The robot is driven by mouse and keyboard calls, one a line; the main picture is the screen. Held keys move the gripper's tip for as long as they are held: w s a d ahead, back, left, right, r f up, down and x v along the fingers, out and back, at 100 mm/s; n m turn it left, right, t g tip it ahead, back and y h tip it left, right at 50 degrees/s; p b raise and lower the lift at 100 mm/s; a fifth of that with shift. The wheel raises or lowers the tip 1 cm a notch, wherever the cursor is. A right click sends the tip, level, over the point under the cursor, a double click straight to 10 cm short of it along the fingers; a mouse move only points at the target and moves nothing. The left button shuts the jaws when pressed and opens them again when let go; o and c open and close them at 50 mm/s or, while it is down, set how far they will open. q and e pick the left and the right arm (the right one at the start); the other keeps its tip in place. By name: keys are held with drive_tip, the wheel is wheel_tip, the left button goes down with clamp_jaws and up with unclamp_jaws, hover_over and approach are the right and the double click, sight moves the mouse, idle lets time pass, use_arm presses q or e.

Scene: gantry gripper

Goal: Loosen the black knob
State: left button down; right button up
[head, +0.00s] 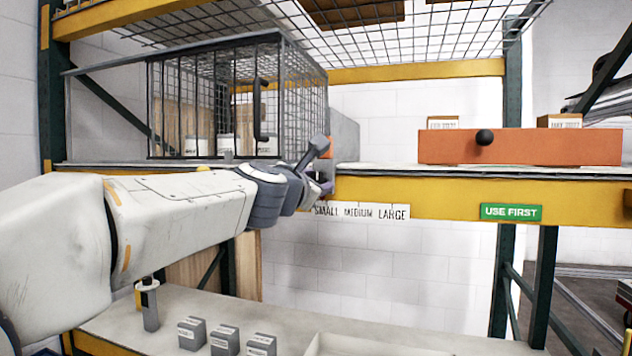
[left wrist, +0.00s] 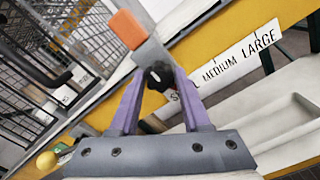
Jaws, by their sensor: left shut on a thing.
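The black knob (left wrist: 158,76) sits between the tips of my left gripper (left wrist: 157,82) in the left wrist view, below a grey bar with an orange block (left wrist: 127,28). My left gripper is shut on this knob, its purple fingers on either side. In the head view my left arm reaches in from the left, and the left gripper (head: 323,186) is at the yellow shelf beam, just left of the "SMALL MEDIUM LARGE" label (head: 362,211). The knob is hidden there by the gripper. My right gripper is not in view.
A wire cage (head: 235,95) with white containers stands on the shelf at left. A long orange box (head: 520,147) with a black ball on its front is at right. Several grey labelled blocks (head: 224,340) stand on the lower bench. The space below the beam's middle is clear.

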use_arm(q)
drive_tip(key=shift+f, duration=0.1)
idle(0.3)
drive_tip(key=shift+c, duration=1.8)
unclamp_jaws()
drive_tip(key=v, duration=1)
drive_tip(key=shift+s, duration=0.25)
